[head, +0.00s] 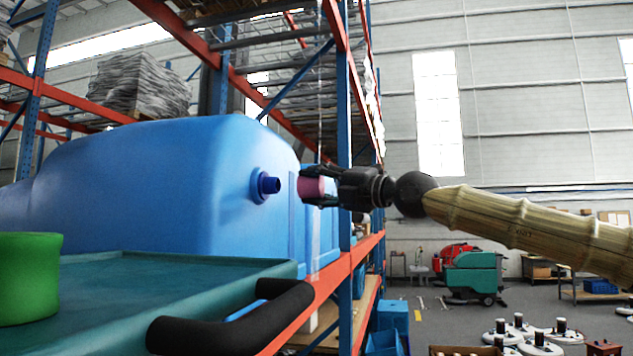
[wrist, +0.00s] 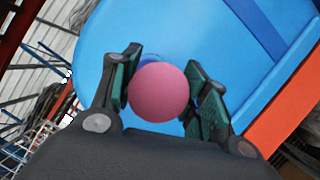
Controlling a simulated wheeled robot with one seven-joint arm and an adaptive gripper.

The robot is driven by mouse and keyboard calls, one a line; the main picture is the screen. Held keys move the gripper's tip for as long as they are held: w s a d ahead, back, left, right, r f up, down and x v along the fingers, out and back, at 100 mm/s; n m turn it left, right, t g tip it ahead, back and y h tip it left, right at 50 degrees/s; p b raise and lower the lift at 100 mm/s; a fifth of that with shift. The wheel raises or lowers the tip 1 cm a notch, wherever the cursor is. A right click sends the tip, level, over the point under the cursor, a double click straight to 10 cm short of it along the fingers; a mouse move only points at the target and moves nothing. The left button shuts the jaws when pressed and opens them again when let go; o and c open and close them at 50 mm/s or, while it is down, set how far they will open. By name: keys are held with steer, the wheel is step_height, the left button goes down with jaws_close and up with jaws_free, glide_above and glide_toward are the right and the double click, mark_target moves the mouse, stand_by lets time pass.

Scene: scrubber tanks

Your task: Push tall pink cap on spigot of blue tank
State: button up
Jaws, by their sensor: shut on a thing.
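My gripper (head: 312,186) is shut on the pink cap (head: 310,188), to the right of the spigot. A clear gap shows between cap and spigot, and both are at about the same height in the head view. In the wrist view the pink cap (wrist: 159,92) sits between the two green-padded fingers, with the blue tank (wrist: 180,35) behind it. The cap hides most of the spigot there; only a dark blue edge shows above it.
A teal tray (head: 150,285) with a black handle (head: 230,318) stands in front of the tank, and a green round container (head: 28,280) is on it. An orange rack beam (head: 330,275) runs below the tank. Open air surrounds my gripper on the right.

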steer(key=shift+r, duration=0.15)
steer(key=shift+a, duration=0.4)
steer(key=shift+w+a, duration=0.25)
steer(key=shift+a, duration=0.4)
steer(key=shift+w+a, duration=0.2)
steer(key=shift+a, duration=0.5)
steer(key=shift+w+a, duration=0.25)
steer(key=shift+a, duration=0.4)
steer(key=shift+w+a+b, duration=0.25)
steer(key=shift+a+b, duration=0.05)
steer(key=shift+a, duration=0.55)
steer(key=shift+w+a, duration=0.15)
steer(key=shift+a, duration=0.3)
steer(key=shift+a, duration=0.15)
